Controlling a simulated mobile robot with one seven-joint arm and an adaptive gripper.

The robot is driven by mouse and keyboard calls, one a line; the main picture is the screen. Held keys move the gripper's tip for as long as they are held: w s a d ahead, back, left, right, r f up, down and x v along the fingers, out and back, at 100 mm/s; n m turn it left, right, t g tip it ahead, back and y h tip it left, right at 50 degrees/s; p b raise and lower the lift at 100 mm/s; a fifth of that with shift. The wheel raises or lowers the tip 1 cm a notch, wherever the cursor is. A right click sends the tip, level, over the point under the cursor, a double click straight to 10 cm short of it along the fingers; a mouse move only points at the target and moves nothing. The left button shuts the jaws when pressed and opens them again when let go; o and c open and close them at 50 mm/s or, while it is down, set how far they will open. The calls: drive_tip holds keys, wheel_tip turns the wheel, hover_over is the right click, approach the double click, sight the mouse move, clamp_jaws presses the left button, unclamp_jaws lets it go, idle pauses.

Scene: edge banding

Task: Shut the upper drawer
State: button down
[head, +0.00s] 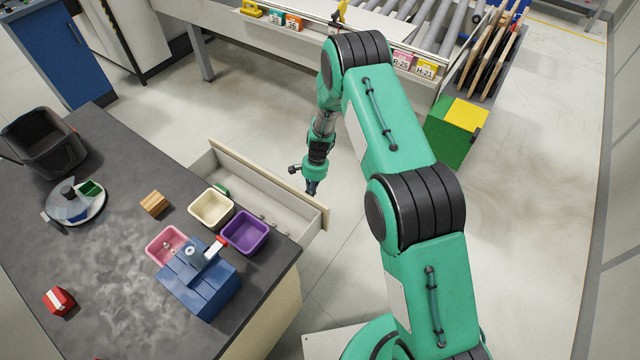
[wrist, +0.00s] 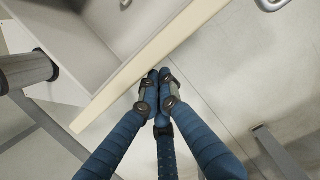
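The upper drawer (head: 250,165) stands open, pulled out from the far side of the dark-topped workbench. Its pale front panel shows in the wrist view (wrist: 145,65), with the grey drawer interior at the upper left. My gripper (head: 313,190) points down beside the right part of the front panel. In the wrist view its blue fingers (wrist: 159,80) are brought together with nothing visible between them. The fingertips are close to the panel's outer side; I cannot tell whether they touch it. A small green item (head: 221,189) shows inside the drawer, partly hidden by the bins.
The workbench (head: 110,260) carries cream (head: 211,208), purple (head: 244,232) and pink (head: 167,246) bins, a blue device (head: 200,280), a wooden block (head: 154,203) and a black bin (head: 42,142). A roller conveyor (head: 430,30) stands behind. The floor beyond the drawer is clear.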

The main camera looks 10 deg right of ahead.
drive_tip(key=s+a, duration=1.2)
drive_tip(key=shift+s+a, duration=0.2)
drive_tip(key=shift+s, duration=0.05)
drive_tip(key=shift+w, duration=0.1)
drive_tip(key=w+d+r, duration=0.4)
drive_tip(key=r, duration=0.5)
drive_tip(key=shift+w+d+r+p, duration=0.25)
drive_tip(key=shift+r+p, duration=0.1)
drive_tip(key=shift+p, duration=0.1)
drive_tip(key=shift+d, duration=0.1)
